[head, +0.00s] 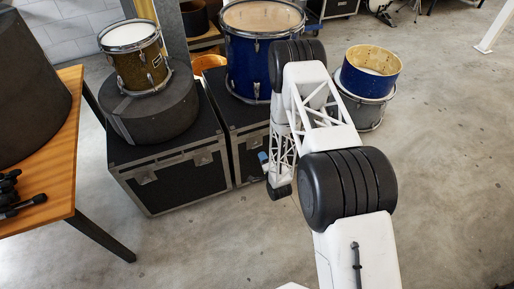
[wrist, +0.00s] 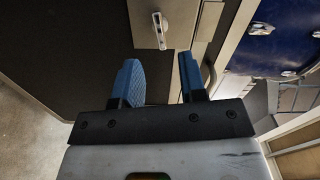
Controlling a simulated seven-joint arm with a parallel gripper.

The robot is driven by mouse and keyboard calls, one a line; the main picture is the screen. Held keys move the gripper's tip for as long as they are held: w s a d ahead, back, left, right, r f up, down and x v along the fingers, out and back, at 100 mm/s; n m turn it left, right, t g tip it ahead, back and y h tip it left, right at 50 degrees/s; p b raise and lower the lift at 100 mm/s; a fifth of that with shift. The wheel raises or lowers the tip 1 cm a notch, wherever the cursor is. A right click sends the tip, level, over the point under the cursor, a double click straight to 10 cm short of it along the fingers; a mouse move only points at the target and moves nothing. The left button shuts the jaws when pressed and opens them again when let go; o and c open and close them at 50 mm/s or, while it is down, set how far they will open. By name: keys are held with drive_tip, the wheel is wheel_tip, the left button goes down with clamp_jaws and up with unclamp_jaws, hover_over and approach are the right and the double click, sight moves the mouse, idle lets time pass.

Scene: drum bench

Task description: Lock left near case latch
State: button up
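A black case with metal edging (head: 175,185) stands on the floor at left in the head view. Its upper front edge bears a left latch (head: 145,177) and a right latch (head: 203,159). My gripper (head: 264,158) is partly hidden by my own arm, with a blue fingertip showing in front of the second case. In the wrist view, my gripper (wrist: 160,82) has its two blue fingers apart with nothing between them. A metal latch with a pale lever (wrist: 159,30) lies beyond the fingertips, apart from them. I cannot tell which latch this is.
A second black case (head: 237,120) stands close to the right, carrying a blue drum (head: 262,50). A round black case (head: 150,108) with a small drum (head: 136,55) tops the left case. A wooden table (head: 50,190) is at left. Floor at right is open.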

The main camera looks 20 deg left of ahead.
sight(256, 145)
drive_tip(key=x, duration=0.7)
drive_tip(key=shift+w+a, duration=0.3)
drive_tip(key=shift+c, duration=0.4)
clamp_jaws()
